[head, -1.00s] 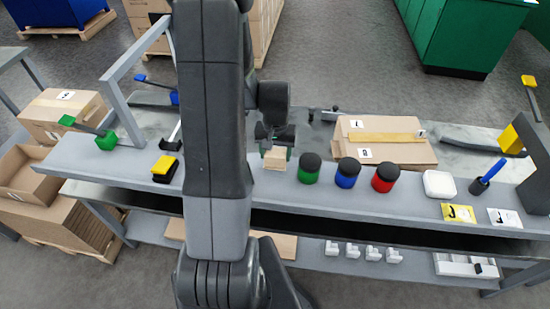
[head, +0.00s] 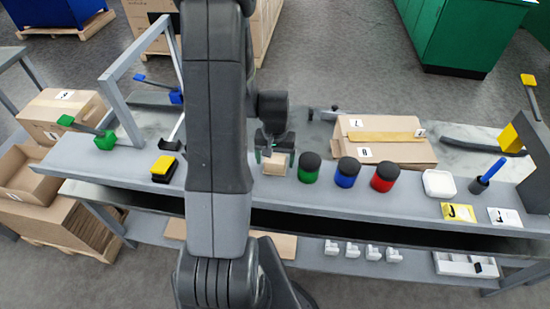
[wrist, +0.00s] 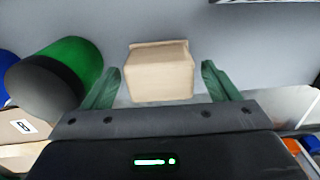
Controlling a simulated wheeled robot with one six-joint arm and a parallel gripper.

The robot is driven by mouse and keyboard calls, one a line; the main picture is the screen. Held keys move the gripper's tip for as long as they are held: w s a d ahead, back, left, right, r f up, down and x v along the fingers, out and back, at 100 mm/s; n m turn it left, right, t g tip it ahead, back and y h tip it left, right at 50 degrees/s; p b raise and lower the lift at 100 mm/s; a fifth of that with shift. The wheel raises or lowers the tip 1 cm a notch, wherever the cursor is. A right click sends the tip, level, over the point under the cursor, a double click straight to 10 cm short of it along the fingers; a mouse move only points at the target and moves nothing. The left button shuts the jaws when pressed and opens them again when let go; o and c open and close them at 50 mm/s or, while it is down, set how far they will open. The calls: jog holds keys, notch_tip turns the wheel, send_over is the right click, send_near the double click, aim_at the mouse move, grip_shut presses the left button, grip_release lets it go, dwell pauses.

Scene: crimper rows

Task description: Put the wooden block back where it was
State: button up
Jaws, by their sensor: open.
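The wooden block (head: 275,163) is pale and stands on the grey shelf (head: 405,205), left of the green jar. My gripper (head: 277,150) is at the block in the head view, with its fingers at the block's two sides. In the wrist view the block (wrist: 160,72) lies between and just beyond the green fingertips of my gripper (wrist: 161,85). The jaws are open, with a gap on each side of the block. My arm hides part of the shelf left of the block.
A green jar (head: 309,170) stands close to the right of the block, followed by a blue jar (head: 347,173) and a red jar (head: 383,177). A yellow and black item (head: 163,169) sits left of my arm. A cardboard box (head: 385,142) lies behind the jars.

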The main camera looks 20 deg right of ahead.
aim_at(275, 158)
jog(key=shift+r, duration=0.1)
notch_tip(275, 158, up, 12)
dwell(0.5)
notch_tip(275, 158, down, 12)
jog(key=shift+r, duration=0.75)
dwell(0.5)
